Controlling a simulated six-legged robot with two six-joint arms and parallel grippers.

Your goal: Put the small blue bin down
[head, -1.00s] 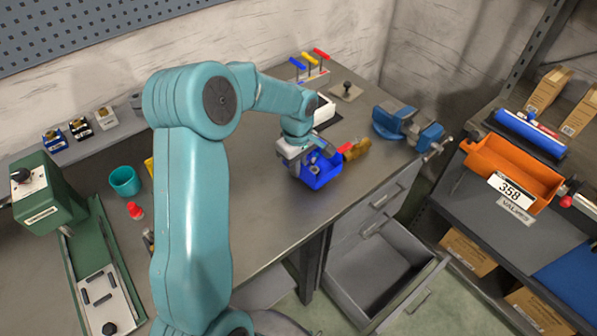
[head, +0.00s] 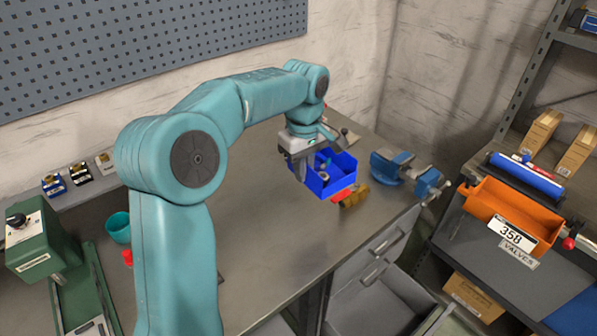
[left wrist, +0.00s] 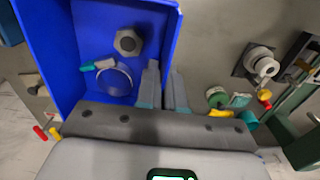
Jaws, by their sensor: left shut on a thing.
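The small blue bin (head: 322,183) hangs from my left gripper (head: 303,172), raised above the workbench (head: 262,232). In the left wrist view, the fingers of my left gripper (left wrist: 164,85) are shut on one side wall of the bin (left wrist: 55,50). A grey hex nut (left wrist: 128,42), a round blue part (left wrist: 113,79) and a small teal piece lie inside. The bin looks roughly level. The exact gap under it is hard to tell. My right gripper is in neither current view.
A blue vise (head: 408,175) stands to the right of the bin. Yellow-brown and red items lie on the bench just below and right of it. A green machine (head: 38,242) and teal cup (head: 118,228) are at left. An orange bin (head: 510,212) sits on the right shelf.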

